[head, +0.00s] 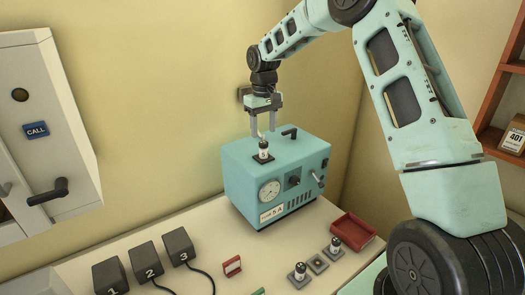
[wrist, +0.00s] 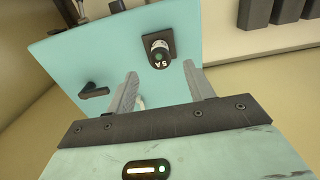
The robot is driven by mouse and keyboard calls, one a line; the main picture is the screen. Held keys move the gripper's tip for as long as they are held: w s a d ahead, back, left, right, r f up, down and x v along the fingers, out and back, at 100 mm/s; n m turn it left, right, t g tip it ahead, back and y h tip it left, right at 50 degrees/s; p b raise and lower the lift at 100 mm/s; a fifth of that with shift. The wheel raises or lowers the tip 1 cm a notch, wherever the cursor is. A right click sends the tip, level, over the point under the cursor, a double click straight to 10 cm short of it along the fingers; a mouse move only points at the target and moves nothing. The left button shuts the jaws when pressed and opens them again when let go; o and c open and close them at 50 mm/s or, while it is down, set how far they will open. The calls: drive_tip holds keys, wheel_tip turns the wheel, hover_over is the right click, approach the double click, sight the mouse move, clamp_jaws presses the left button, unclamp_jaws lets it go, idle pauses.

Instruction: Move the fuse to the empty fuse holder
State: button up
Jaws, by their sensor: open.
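A white and black fuse (head: 264,149) stands upright in a dark square holder on top of the teal incubator box (head: 240,178). In the wrist view the fuse (wrist: 158,48) shows a dark end marked 5A. My gripper (head: 263,134) is open just above the fuse, pointing down. In the wrist view my fingers (wrist: 162,80) are apart, with the fuse ahead of the gap between them. On the table, a low square holder (head: 318,263) with no fuse visible lies between two holders carrying fuses, a front one (head: 299,271) and a back one (head: 334,246).
A red tray (head: 352,232) lies right of the holders. A small red-framed block (head: 232,266) and black boxes numbered 1 (head: 107,276), 2 (head: 146,262) and 3 (head: 178,247) are left. The teal box has a dark handle (head: 289,132) beside the fuse and a gauge (head: 269,191).

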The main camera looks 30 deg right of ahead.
sight(264, 143)
wheel_tip(264, 143, down, 8)
drive_tip(key=b, duration=0.4)
drive_tip(key=shift+b, duration=0.3)
drive_tip(key=shift+r+p, duration=0.1)
drive_tip(key=shift+p, duration=0.25)
idle(0.7)
clamp_jaws()
drive_tip(key=shift+r, duration=0.1)
drive_tip(key=shift+r+p, duration=2.25)
drive_tip(key=shift+r, duration=0.65)
